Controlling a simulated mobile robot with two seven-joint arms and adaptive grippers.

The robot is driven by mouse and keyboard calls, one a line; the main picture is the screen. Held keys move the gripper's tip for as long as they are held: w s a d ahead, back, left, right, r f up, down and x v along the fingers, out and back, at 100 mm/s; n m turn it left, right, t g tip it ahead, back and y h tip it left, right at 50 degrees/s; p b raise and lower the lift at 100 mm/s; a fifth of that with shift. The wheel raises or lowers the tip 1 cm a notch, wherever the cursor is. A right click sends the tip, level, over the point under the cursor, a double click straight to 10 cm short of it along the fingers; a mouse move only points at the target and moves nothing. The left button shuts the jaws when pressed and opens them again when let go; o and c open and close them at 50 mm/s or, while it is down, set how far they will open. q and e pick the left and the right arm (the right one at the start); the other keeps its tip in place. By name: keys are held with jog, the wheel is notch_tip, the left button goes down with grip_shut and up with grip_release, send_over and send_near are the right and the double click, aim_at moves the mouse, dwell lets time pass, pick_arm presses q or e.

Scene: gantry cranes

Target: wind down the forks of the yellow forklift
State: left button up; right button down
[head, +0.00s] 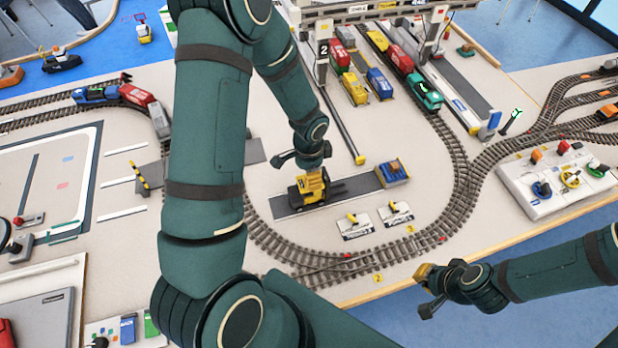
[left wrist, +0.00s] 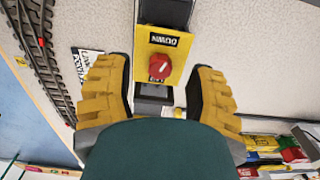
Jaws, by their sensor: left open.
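The yellow forklift (head: 308,194) stands on a dark grey strip, its forks pointing right. In the left wrist view its yellow top plate (left wrist: 178,47) reads DOWN and carries a red knob (left wrist: 159,67). My left gripper (head: 313,176) is directly above the forklift, pointing down. Its two yellow fingers are open, one on each side of the plate and knob, apart from the knob. The arm and fingers partly hide the forklift in the head view. My right gripper (head: 432,287) hangs off the table's front edge, far from the forklift; its opening is unclear.
A yellow-and-blue load (head: 393,173) sits at the right end of the strip. Two labelled plates (head: 355,226) lie in front. Curved track (head: 380,258) runs around them. A control panel (head: 556,180) with knobs is at right.

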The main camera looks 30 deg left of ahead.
pick_arm(q)
jog(key=shift+f, duration=1.05)
grip_shut()
